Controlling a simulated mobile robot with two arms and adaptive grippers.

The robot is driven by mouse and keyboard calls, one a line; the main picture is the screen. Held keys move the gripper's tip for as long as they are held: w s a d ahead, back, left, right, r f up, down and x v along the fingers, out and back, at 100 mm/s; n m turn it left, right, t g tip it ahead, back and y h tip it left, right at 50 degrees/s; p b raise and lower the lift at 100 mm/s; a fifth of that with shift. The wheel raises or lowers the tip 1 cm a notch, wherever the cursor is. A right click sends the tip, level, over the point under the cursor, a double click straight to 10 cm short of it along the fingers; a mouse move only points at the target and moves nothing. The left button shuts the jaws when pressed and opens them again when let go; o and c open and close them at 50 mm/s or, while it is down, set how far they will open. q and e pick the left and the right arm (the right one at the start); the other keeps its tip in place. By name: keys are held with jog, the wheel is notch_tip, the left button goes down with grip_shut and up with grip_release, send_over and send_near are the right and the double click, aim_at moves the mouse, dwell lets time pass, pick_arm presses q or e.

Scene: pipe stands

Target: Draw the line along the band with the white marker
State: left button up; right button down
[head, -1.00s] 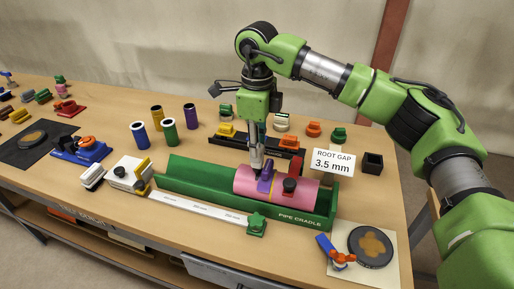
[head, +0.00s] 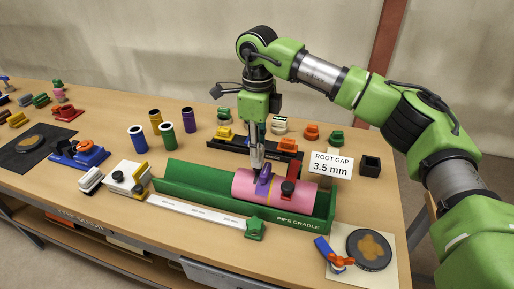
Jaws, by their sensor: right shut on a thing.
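A pink pipe (head: 243,184) lies in the green pipe cradle (head: 200,182). A thin yellow line runs around the pipe (head: 269,191). A purple piece (head: 263,175) stands at the pipe's top, just left of that line, and a red and black piece (head: 288,187) sits to its right. My right gripper (head: 257,158) points down over the pipe, its fingers close above or behind the purple piece. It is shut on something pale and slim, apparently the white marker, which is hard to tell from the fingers. My left gripper is not in view.
A "ROOT GAP 3.5 mm" sign (head: 331,164) and a black box (head: 370,166) stand right of the cradle. A white ruler (head: 195,209) lies in front. Blue, green, yellow and purple cylinders stand behind left. A round disc (head: 369,249) lies at front right.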

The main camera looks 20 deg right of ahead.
dwell(0.4)
jog(key=shift+w+d+r+p, duration=0.1)
jog(key=shift+r+p, duration=0.55)
jog(key=shift+r, duration=0.15)
jog(key=shift+r+p, duration=1.7)
jog(key=shift+r, duration=1)
jog(key=shift+f, duration=0.1)
